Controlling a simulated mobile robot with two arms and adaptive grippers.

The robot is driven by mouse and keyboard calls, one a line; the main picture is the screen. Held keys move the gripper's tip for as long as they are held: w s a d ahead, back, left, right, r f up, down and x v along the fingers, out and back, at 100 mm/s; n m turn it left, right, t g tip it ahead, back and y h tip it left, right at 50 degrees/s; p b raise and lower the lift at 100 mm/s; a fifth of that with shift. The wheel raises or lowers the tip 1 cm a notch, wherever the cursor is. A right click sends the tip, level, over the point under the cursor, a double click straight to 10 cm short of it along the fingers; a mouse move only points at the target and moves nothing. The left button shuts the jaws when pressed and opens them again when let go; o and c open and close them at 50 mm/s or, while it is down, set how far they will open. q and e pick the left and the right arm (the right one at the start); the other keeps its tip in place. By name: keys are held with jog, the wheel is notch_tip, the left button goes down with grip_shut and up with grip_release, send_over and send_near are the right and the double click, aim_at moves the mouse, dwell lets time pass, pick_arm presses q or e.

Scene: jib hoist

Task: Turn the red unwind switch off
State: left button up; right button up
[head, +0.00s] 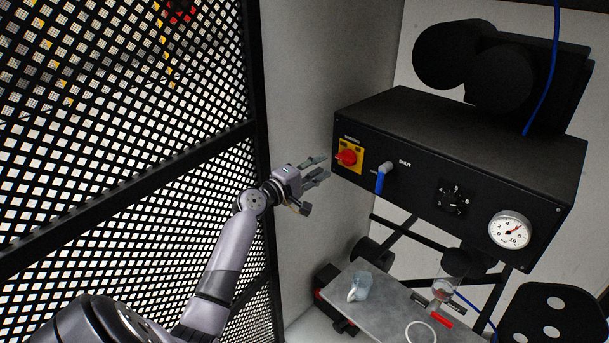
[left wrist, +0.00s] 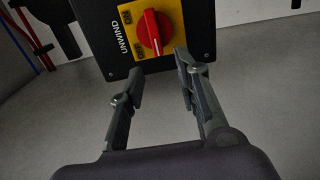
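The red unwind switch (head: 346,157) is a rotary knob on a yellow plate at the left end of the black control box (head: 450,125). In the left wrist view the red knob (left wrist: 150,32) has a white pointer line, and the word UNWIND is printed beside the yellow plate (left wrist: 172,12). My left gripper (head: 322,168) is just left of the switch in the head view. In the wrist view its fingers (left wrist: 158,82) are spread with an empty gap, and the knob lies beyond the tips, apart from them. My right gripper is not in view.
Right of the switch are a blue-handled valve (head: 381,178) marked SHUT, a small black dial (head: 453,198) and a pressure gauge (head: 510,231). A grey bench (head: 390,310) with small items stands below. A black mesh panel (head: 120,120) is at the left.

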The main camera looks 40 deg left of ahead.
pick_arm(q)
jog(key=s, duration=0.6)
jog(key=shift+s+a, duration=0.15)
jog(key=shift+a, duration=0.05)
